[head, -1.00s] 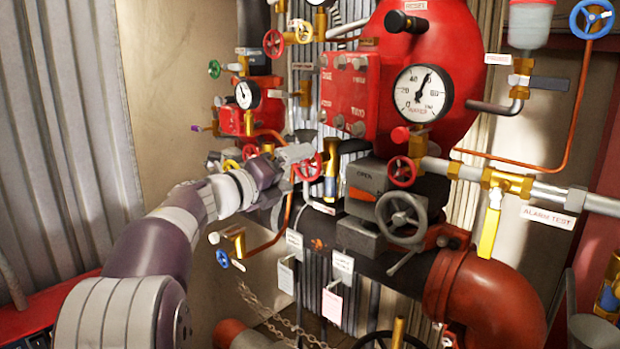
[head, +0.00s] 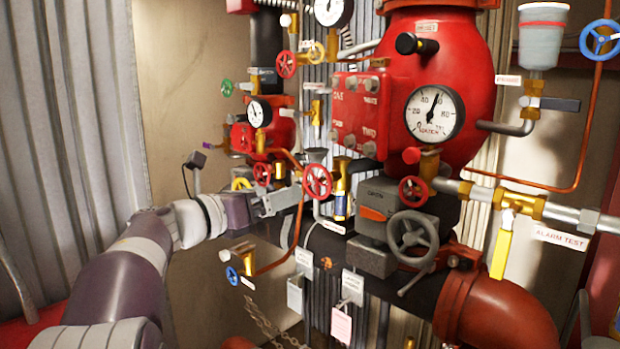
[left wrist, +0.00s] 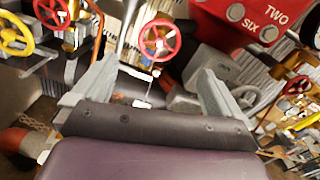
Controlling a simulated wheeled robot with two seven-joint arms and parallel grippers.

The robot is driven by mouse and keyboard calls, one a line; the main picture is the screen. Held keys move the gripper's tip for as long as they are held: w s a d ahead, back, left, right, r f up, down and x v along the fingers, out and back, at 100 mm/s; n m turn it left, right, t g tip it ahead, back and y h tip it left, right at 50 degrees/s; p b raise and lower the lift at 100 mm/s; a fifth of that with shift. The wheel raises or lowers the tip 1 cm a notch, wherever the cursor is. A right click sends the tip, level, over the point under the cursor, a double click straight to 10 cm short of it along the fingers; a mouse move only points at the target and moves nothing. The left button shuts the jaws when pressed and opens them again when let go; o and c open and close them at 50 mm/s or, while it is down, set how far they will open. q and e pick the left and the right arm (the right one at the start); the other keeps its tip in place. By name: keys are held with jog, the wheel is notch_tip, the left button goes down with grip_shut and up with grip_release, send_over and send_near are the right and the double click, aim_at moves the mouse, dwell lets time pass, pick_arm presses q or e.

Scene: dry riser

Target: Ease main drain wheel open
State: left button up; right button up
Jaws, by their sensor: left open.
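A red handwheel (head: 317,182) stands upright on the pipework just ahead of my left gripper (head: 297,195). No readable label shows whether it is the main drain wheel. In the left wrist view the red handwheel (left wrist: 159,41) shows beyond and between the two spread fingers of my left gripper (left wrist: 158,72). The jaws are open and empty, and the wheel looks apart from them, though the exact gap is unclear. A larger grey handwheel (head: 412,235) sits to the right on a grey box marked OPEN. My right gripper is not in view.
A brass fitting (head: 342,190) stands close right of the red wheel. Another red wheel (head: 412,190) is further right. A copper pipe (head: 293,230) and hanging tags (head: 352,287) are near below. A small red wheel (head: 262,173) is at left. A gauge (head: 434,114) is above.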

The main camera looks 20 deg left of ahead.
aim_at(315, 181)
pick_arm(q)
jog(key=shift+m, duration=0.3)
jog(key=p+x, duration=0.7)
jog(key=x, duration=0.5)
jog(key=shift+r, duration=0.1)
jog(key=shift+w+d, duration=0.15)
jog(key=shift+w, duration=0.25)
jog(key=c, duration=0.9)
